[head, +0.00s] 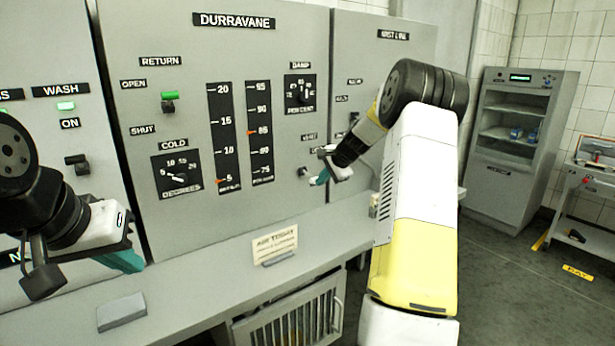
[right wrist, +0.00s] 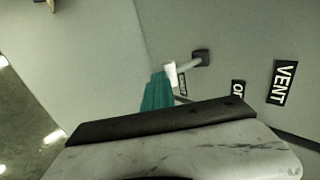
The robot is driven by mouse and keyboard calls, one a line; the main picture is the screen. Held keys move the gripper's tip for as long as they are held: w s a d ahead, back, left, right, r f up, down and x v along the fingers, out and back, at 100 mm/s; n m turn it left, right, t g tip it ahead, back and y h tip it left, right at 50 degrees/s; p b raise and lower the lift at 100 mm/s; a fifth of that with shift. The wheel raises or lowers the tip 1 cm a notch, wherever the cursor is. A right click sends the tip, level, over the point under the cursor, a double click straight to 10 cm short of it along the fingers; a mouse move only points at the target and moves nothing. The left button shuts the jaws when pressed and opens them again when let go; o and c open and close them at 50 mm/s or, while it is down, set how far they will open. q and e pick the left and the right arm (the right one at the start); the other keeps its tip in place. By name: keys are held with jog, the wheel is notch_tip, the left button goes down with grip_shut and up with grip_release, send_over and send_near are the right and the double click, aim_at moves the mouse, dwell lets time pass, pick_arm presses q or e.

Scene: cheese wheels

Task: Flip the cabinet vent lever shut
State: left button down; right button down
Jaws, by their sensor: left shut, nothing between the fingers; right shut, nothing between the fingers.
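The vent lever (right wrist: 184,66) shows in the right wrist view as a short pale arm with a white tip on a dark square mount. A VENT label (right wrist: 283,82) and a smaller label starting with O (right wrist: 237,90) are on the panel beside it. My right gripper (right wrist: 157,92) is shut and empty, its teal fingertips right beside the white tip; I cannot tell whether they touch. In the head view my right gripper (head: 321,178) is at the lower right of the DURRAVANE panel, hiding much of the lever area. My left gripper (head: 122,261) is shut and empty over the ledge at left.
The DURRAVANE panel (head: 226,60) also carries a green-tipped RETURN lever (head: 169,97), dials and slider scales. A ledge (head: 190,285) below holds a small sign (head: 275,243) and a grey block (head: 121,312). A grey cabinet with shelves (head: 512,145) stands at the back right.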

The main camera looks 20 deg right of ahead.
notch_tip(320, 180, down, 2)
jog(key=shift+w, duration=0.1)
jog(key=shift+r, duration=0.1)
jog(key=shift+r, duration=0.8)
